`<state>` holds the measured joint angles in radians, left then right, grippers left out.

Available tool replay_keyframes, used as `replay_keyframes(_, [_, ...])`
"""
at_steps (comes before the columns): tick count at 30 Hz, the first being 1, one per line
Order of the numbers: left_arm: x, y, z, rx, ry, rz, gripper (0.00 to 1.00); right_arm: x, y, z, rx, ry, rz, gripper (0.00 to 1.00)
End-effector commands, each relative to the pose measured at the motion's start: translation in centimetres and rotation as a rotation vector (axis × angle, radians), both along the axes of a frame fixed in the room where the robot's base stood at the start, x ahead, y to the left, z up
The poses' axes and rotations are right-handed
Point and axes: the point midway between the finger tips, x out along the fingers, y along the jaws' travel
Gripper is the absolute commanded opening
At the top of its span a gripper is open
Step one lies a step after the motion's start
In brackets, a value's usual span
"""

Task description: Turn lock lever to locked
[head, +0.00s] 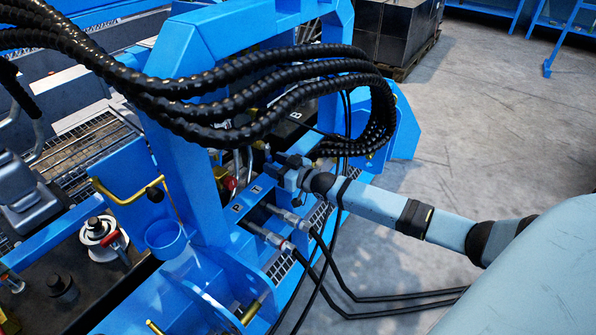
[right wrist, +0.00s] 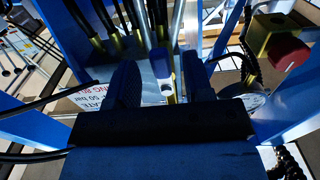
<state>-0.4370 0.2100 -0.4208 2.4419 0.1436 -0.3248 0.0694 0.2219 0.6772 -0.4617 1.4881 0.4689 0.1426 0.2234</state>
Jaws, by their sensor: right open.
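My right gripper (head: 287,168) reaches into the blue frame from the right, below the thick black hoses. In the right wrist view its two dark fingers (right wrist: 160,74) stand apart. A lever-like part (right wrist: 165,78) with a blue and pale yellow end shows between the fingers. It may be the lock lever; I cannot tell whether the fingers touch it. In the head view the gripper and hoses hide this spot. A red knob (right wrist: 290,52) on a yellow block is at the upper right of the wrist view. My left gripper is not in view.
Thick black hoses (head: 260,85) arch over the blue frame (head: 195,150). Thin hoses (head: 370,297) run from metal couplings (head: 270,238) below my right arm. A yellow handle (head: 125,195) and a red lever (head: 118,243) are at left. Concrete floor (head: 480,120) is clear at right.

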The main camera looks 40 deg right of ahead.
Motion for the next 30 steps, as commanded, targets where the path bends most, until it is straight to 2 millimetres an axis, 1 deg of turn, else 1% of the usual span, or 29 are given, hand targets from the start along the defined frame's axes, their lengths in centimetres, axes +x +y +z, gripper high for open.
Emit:
replay_keyframes(1, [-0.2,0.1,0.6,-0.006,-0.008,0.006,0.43,-1.1,-0.4,0.2,-0.002,0.005,0.0,0.47])
replay_keyframes(9, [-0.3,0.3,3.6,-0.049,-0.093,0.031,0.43,-6.8,-2.4,0.2,-0.003,0.004,0.0,0.47])
replay_keyframes(12, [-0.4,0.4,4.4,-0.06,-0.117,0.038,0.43,-8.4,-3.0,0.2,-0.002,0.003,0.0,0.47])
replay_keyframes(15, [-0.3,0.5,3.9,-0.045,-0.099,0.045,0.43,-9.6,-3.4,0.1,-0.002,0.003,-0.001,0.47])
replay_keyframes(18, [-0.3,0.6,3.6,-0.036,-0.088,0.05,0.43,-10.4,-3.6,0.1,-0.003,0.001,0.0,0.47])
replay_keyframes(21, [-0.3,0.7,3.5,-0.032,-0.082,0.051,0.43,-10.7,-3.8,0.1,-0.002,0.0,0.0,0.47])
replay_keyframes(30, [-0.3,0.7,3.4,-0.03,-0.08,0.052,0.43,-10.8,-3.8,0.1,-0.002,0.0,0.0,0.47])
